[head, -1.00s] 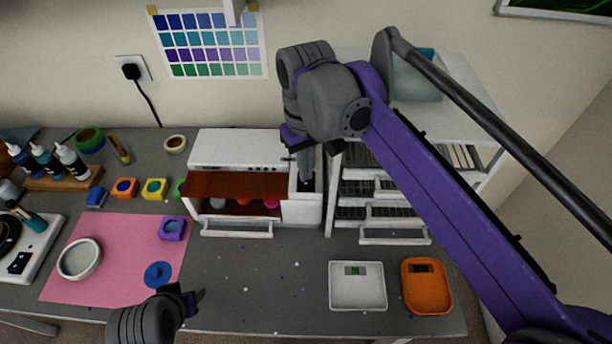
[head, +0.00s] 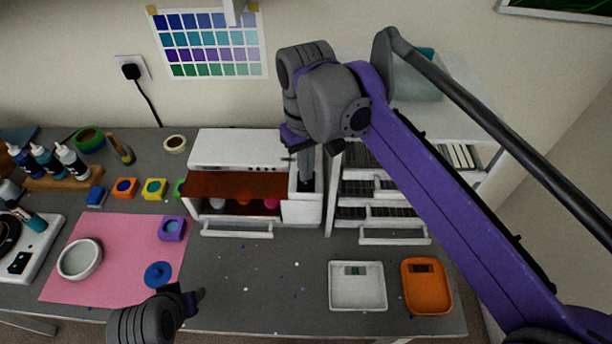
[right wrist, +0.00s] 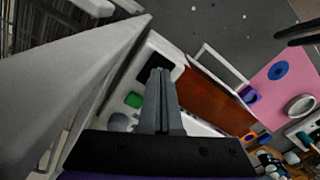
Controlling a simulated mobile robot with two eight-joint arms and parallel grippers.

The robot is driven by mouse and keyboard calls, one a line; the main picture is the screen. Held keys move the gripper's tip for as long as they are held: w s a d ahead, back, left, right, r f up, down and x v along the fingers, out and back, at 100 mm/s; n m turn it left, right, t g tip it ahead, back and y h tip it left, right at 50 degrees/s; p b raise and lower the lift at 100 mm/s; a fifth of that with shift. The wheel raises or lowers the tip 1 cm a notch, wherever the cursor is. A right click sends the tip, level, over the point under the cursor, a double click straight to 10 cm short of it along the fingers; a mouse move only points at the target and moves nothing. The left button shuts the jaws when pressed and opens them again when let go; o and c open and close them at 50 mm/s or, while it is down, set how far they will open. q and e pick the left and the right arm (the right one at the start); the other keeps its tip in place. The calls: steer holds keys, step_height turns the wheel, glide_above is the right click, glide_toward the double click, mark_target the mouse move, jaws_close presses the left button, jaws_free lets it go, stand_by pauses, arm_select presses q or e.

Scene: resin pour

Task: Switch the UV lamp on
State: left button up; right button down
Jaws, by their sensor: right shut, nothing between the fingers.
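The UV lamp (head: 238,150) is a white box at the back middle of the bench, with a red-brown window (head: 225,184) across its front. My right gripper (head: 305,184) is shut and empty, pointing down at the control strip on the box's right side. In the right wrist view, the shut fingers (right wrist: 161,75) overlap a black panel (right wrist: 150,65); a green button (right wrist: 134,100) and a grey round knob (right wrist: 118,123) show beside them. Whether the fingertips touch the strip is unclear. My left gripper (head: 192,301) is at the front, away from the lamp; its jaw opening is unclear.
A white drawer unit (head: 393,235) stands right of the lamp. A pink mat (head: 115,285) with a round dish (head: 79,259) is at left.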

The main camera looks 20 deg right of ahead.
mark_target(306, 184)
arm_select(q)
steer(key=shift+s+f+b, duration=0.25)
steer(key=shift+f+b, duration=0.2)
steer(key=shift+f, duration=0.15)
arm_select(e)
steer(key=shift+f, duration=0.95)
arm_select(q)
steer(key=shift+r, duration=0.1)
arm_select(e)
steer(key=shift+r, duration=0.15)
arm_select(q)
steer(key=shift+w+r+p, duration=0.45)
steer(key=shift+r+p, duration=0.2)
steer(key=shift+r, duration=0.3)
steer(key=shift+w+r+p, duration=0.45)
steer(key=shift+r+p, duration=0.2)
steer(key=shift+r, duration=0.25)
steer(key=shift+w+r+p, duration=0.45)
steer(key=shift+r+p, duration=0.2)
steer(key=shift+r, duration=0.3)
arm_select(e)
steer(key=shift+r, duration=3.45)
steer(key=shift+w, duration=0.1)
arm_select(q)
steer(key=shift+s, duration=0.1)
steer(key=shift+s+f, duration=0.1)
arm_select(e)
steer(key=shift+s+f, duration=0.15)
steer(key=shift+s, duration=0.05)
